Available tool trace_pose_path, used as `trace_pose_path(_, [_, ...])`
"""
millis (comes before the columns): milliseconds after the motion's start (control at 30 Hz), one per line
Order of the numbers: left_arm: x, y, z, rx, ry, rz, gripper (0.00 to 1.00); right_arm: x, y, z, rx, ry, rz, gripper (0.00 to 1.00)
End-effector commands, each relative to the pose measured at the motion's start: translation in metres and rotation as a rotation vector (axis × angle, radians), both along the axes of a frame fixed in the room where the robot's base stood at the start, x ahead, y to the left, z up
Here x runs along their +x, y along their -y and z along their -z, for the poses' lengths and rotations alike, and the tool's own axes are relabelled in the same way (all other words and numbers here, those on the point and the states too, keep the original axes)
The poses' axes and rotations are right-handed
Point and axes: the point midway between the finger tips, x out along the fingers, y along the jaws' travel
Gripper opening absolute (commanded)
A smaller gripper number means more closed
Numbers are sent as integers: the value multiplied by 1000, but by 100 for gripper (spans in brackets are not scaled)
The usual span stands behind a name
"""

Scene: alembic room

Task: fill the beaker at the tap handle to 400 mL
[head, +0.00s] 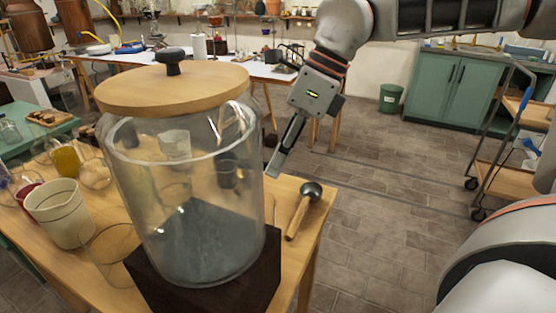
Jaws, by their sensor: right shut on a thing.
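A large clear glass jar (185,220) with a round wooden lid (175,88) and a dark knob stands on a dark block (250,275) on the wooden table. My right gripper (272,168) points down and left at the jar's right edge, with its fingers close together. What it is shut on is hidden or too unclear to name. I cannot make out a tap handle. An empty clear glass vessel (108,255) stands left of the jar; I cannot tell if it is the beaker. No 400 mL mark is readable. My left gripper is not in view.
A ladle with a wooden handle (298,217) lies at the table's right edge. A cream pot (60,212) and a glass with yellow liquid (66,160) crowd the left side. Floor right of the table is clear up to a trolley (510,160).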

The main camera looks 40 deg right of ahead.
Motion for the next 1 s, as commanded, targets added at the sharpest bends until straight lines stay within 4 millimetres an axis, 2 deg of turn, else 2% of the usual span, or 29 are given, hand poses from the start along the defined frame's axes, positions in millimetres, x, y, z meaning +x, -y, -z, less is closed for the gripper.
trace_pose_path(467, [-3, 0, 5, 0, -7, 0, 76, 1, 1, 0, 0, 0, -20, 0])
trace_pose_path(800, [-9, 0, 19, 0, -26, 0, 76, -5, -7, 1, -3, -1, 131, 0])
trace_pose_path(1000, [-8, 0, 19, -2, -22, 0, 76, -8, -9, 1, 0, -1, 187, 0])
